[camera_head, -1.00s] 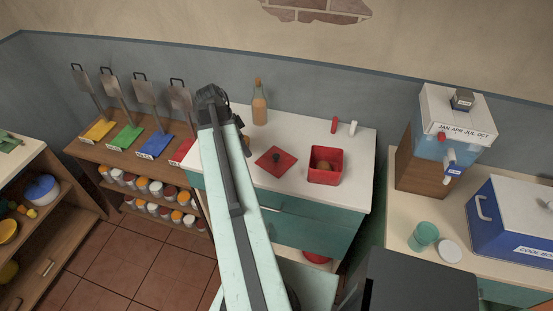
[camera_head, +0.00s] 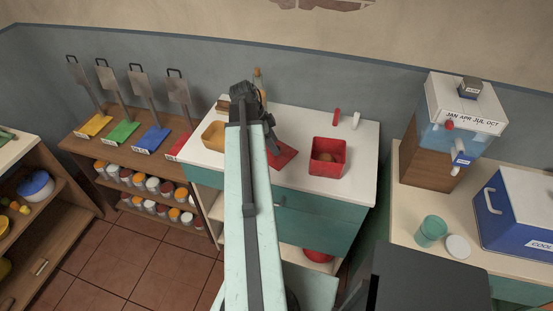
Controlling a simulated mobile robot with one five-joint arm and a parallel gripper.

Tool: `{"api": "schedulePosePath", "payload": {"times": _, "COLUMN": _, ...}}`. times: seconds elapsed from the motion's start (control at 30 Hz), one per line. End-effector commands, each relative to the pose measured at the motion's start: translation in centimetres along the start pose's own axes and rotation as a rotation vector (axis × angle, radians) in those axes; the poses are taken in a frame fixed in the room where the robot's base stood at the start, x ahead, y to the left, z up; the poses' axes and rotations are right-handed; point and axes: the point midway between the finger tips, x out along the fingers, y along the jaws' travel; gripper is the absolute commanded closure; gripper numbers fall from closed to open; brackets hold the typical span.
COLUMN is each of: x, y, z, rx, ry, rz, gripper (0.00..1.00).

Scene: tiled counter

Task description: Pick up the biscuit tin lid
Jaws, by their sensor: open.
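The biscuit tin lid (camera_head: 286,155) is a flat red square lying on the white counter, left of the open red biscuit tin (camera_head: 327,161). The tin holds something brown. My gripper (camera_head: 273,141) is at the end of my pale green arm, just at the lid's left side in the picture. It is open and empty. My gripper covers the lid's left part and its knob. I cannot tell how high the gripper is above the lid or whether it touches it.
A bottle (camera_head: 258,84) stands behind my arm. A tan bowl or tray (camera_head: 214,135) is on the counter's left. A red shaker (camera_head: 336,117) and a white shaker (camera_head: 356,121) stand behind the tin. The counter (camera_head: 355,148) right of the tin is clear.

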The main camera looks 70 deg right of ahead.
Motion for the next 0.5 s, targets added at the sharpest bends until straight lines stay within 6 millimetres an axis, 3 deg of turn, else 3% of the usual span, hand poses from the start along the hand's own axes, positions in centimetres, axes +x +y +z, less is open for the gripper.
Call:
{"api": "schedulePosePath", "payload": {"times": 0.03, "x": 1.42, "y": 0.03, "z": 0.29, "rx": 0.001, "ry": 0.000, "rz": 0.000, "gripper": 0.48}}
{"api": "schedulePosePath", "payload": {"times": 0.27, "x": 1.24, "y": 0.01, "z": 0.01, "rx": 0.000, "ry": 0.000, "rz": -0.001, "gripper": 0.48}}
{"api": "schedulePosePath", "payload": {"times": 0.47, "x": 1.22, "y": 0.02, "z": 0.00, "rx": 0.000, "ry": 0.000, "rz": -0.001, "gripper": 0.98}}
{"api": "schedulePosePath", "payload": {"times": 0.5, "x": 1.23, "y": 0.02, "z": 0.00, "rx": 0.000, "ry": 0.000, "rz": -0.001, "gripper": 1.00}}
